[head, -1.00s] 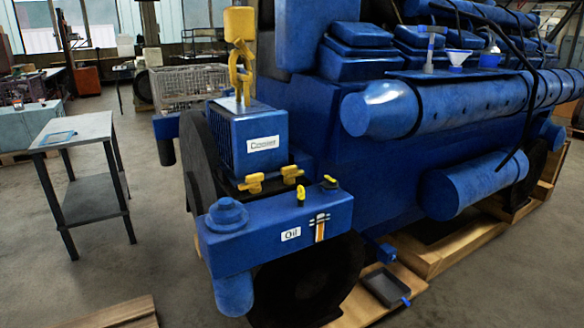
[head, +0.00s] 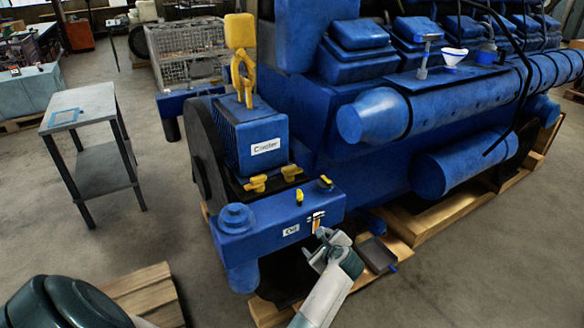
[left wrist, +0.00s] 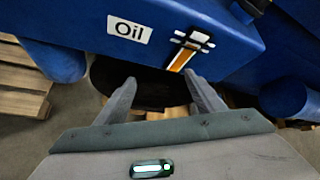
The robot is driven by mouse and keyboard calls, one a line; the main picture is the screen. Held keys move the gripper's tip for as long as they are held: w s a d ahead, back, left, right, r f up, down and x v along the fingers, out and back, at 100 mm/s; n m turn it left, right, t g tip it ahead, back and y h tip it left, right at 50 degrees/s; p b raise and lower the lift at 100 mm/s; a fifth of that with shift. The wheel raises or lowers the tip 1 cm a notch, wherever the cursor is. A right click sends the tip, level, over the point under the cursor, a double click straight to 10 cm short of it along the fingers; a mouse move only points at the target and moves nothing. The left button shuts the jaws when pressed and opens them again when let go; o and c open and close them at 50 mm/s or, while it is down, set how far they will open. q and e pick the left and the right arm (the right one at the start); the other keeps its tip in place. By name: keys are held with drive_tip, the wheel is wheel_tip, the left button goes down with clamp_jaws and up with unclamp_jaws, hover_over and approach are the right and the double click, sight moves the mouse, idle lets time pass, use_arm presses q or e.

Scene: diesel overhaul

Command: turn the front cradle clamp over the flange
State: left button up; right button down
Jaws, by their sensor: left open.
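The blue cooler (head: 262,140) sits in its cradle at the engine's front end, behind the blue oil tank (head: 265,235). Two yellow cradle clamps are by its base: one (head: 255,184) at the left and one (head: 291,172) at the right. I cannot tell from the picture which is called the front one, nor their exact fit on the flange. My left gripper (head: 328,238) is open and empty, in front of the tank, below and right of both clamps. In the left wrist view its spread fingers (left wrist: 162,80) point at the tank's lower edge below the sight gauge (left wrist: 187,48).
A yellow hook (head: 243,75) stands over the cooler. A yellow knob (head: 300,196) and a yellow cap (head: 325,182) are on the tank top. A dark drip tray (head: 377,255) lies on the wood at right. A grey side table (head: 85,105) stands left, with open floor between.

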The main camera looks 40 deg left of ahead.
use_arm(q)
drive_tip(key=w+a+r+m+y+p, duration=0.1)
drive_tip(key=w+a+r+m, duration=0.1)
drive_tip(key=r, duration=0.8)
drive_tip(key=w+a+r+m+g+y+p, duration=0.1)
drive_tip(key=w+a+r+m+y+p, duration=0.1)
drive_tip(key=r, duration=0.9)
drive_tip(key=shift+w+g, duration=0.3)
drive_tip(key=shift+w, duration=0.45)
use_arm(e)
drive_tip(key=s+d+r+g, duration=0.1)
drive_tip(key=s+d+r, duration=0.1)
drive_tip(key=s, duration=0.5)
drive_tip(key=shift+s, duration=0.3)
use_arm(q)
drive_tip(key=shift+r+y, duration=0.1)
drive_tip(key=shift+y, duration=0.2)
drive_tip(key=shift+a, duration=0.1)
